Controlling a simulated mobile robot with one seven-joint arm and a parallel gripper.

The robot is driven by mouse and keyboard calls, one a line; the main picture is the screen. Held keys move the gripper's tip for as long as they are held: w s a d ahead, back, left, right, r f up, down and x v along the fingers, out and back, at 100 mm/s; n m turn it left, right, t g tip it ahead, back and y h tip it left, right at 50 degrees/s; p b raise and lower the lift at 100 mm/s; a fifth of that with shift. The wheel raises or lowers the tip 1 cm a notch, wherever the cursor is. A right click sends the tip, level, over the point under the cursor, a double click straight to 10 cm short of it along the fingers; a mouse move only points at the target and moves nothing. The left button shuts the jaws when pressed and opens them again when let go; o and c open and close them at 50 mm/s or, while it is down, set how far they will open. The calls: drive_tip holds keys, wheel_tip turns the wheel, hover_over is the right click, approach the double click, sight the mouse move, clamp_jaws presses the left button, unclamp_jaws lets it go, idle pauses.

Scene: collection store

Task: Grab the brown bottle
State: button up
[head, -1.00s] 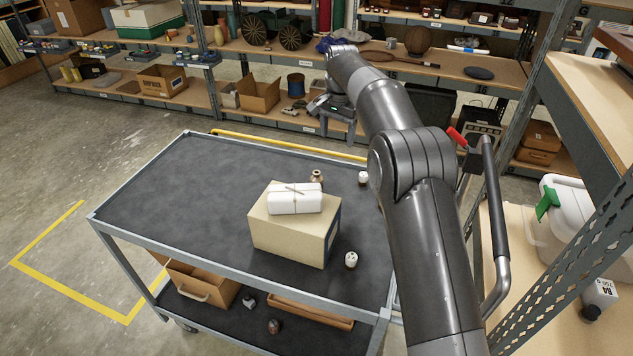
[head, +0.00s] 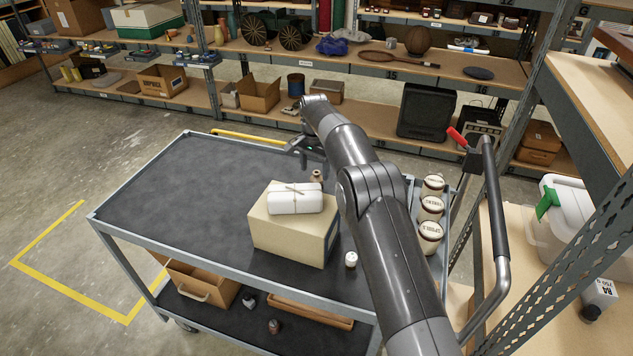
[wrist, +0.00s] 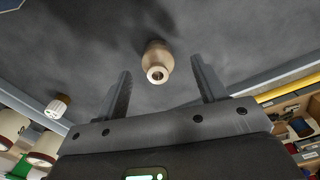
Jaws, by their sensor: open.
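The small brown bottle (head: 316,176) stands upright on the dark top of the cart (head: 180,190), just behind the cardboard box. The box hides its lower part in the head view. My gripper (head: 308,150) is above the cart near the bottle, partly hidden by my arm. In the wrist view my gripper (wrist: 160,75) is open and empty, with a finger on each side of the bottle's line and no visible contact.
A cardboard box (head: 285,235) with a tied white parcel (head: 295,199) on it stands close in front of the bottle. A white-capped bottle (head: 351,260) is at its right. Several lidded jars (head: 431,205) stand along the cart's right side. The cart's left half is clear.

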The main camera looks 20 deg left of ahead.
sight(317, 172)
drive_tip(key=f, duration=0.4)
drive_tip(key=shift+w+d+f, duration=0.15)
drive_tip(key=shift+d+f, duration=0.1)
drive_tip(key=shift+f, duration=0.15)
drive_tip(key=shift+c, duration=0.3)
drive_tip(key=c, duration=1.1)
